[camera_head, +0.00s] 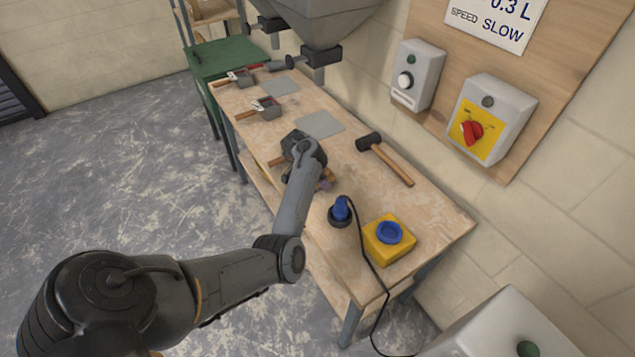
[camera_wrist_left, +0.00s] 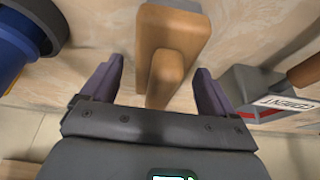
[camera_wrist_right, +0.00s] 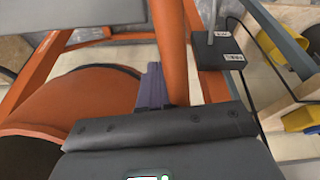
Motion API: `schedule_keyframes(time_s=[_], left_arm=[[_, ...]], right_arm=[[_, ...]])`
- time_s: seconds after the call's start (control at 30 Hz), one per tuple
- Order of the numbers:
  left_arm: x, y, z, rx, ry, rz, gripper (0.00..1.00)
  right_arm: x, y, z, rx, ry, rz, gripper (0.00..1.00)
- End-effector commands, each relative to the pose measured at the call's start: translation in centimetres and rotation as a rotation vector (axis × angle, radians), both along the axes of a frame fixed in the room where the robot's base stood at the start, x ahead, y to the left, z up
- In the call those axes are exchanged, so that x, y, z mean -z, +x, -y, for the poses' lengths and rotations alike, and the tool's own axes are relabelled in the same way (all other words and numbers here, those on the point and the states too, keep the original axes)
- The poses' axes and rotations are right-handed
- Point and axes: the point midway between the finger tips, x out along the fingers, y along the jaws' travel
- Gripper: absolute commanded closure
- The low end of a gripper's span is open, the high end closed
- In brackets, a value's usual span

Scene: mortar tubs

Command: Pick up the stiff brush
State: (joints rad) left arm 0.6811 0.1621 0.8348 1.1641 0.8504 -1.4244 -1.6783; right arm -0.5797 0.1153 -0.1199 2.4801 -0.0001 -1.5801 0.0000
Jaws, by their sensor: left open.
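A brown wooden piece (camera_wrist_left: 170,55), which looks like the stiff brush, sits between my left fingers in the left wrist view. Its narrow part points toward the palm, its wider part lies beyond; bristles are not visible. My left gripper (camera_wrist_left: 156,88) is open around it, with a gap on each side. In the head view my left gripper (camera_head: 324,182) is low over the bench, and my arm hides most of the brush. My right gripper (camera_wrist_right: 152,88) is shut with its fingers together, seen only in the right wrist view.
The wooden bench (camera_head: 430,225) holds a black mallet (camera_head: 385,158), a blue-handled tool (camera_head: 340,212) and a yellow box with blue top (camera_head: 388,240). A grey labelled tool (camera_wrist_left: 255,95) lies close right of my left fingers. Orange bars (camera_wrist_right: 170,45) stand near my right gripper.

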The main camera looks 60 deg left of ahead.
Motion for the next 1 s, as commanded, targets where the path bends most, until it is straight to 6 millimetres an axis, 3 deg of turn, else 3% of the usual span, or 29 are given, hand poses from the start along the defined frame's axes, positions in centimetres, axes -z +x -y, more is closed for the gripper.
schedule_keyframes(time_s=[0.17,0.57,0.83,1.0], left_arm=[[-0.1,0.0,0.0,0.000,0.000,0.000,0.15],[-0.1,0.0,0.0,0.000,0.000,0.000,0.76],[-0.3,0.0,0.0,0.000,0.001,0.001,0.77],[-2.0,0.0,-0.1,-0.001,0.003,0.002,0.77]], right_arm=[[0.0,0.0,0.0,0.001,0.001,0.000,1.00],[0.0,0.0,0.1,-0.002,-0.003,-0.001,1.00],[-0.1,0.0,0.2,-0.006,-0.010,-0.001,1.00],[-0.9,0.0,0.2,-0.006,-0.010,-0.001,1.00]])
